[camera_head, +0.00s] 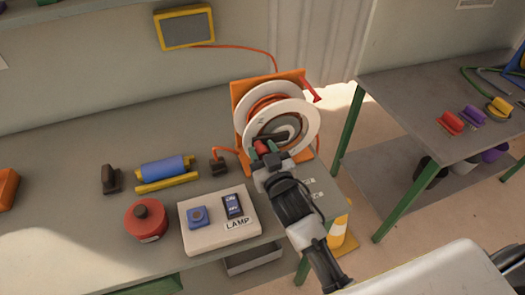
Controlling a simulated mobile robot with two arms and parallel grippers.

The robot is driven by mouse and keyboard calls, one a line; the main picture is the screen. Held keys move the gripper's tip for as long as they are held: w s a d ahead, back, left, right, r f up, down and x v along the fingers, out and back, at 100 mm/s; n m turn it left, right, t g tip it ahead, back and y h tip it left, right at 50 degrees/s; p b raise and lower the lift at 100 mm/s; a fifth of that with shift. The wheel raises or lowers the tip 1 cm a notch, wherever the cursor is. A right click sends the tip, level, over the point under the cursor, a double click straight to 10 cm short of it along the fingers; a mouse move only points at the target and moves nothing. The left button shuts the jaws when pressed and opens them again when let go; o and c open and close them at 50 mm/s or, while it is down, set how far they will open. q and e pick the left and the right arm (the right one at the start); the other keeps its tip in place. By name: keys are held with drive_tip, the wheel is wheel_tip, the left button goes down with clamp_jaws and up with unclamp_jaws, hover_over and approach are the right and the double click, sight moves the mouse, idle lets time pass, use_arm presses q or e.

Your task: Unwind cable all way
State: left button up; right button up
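A cable reel (252,100) with white discs stands in an orange frame at the right end of the grey workbench. Orange cable shows between the discs. My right gripper (262,148) is at the front lower part of the reel, with a red piece (261,147) between or just behind its fingertips. I cannot tell whether the fingers grip it. An orange lead ends in a dark plug (219,166) on the bench left of the reel. My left gripper is not in view.
A lamp panel (185,228) with a blue button and switch lies at the bench front. Beside it are a red round object (147,219), a blue roller (164,170) and a dark stamp-like object (110,178). A yellow-framed screen (186,28) hangs behind. Another table (400,100) stands right, across a gap.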

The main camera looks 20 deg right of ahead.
clamp_jaws()
drive_tip(key=shift+f+n, duration=1)
drive_tip(key=shift+n, duration=0.5)
drive_tip(key=f+n, duration=0.1)
drive_tip(key=n, duration=0.1)
drive_tip(key=d+f+n, duration=0.1)
drive_tip(key=f+n, duration=0.1)
drive_tip(key=n, duration=0.1)
drive_tip(key=d+f+n+b, duration=0.1)
drive_tip(key=n, duration=0.1)
drive_tip(key=shift+d+f+n, duration=0.2)
drive_tip(key=shift+f+n, duration=0.15)
drive_tip(key=shift+n, duration=0.05)
drive_tip(key=shift+d+f+n, duration=0.3)
drive_tip(key=shift+d+n, duration=0.25)
drive_tip(key=shift+n, duration=0.4)
drive_tip(key=shift+d+f+n, duration=0.3)
drive_tip(key=shift+d+n, duration=0.2)
drive_tip(key=shift+n, duration=0.45)
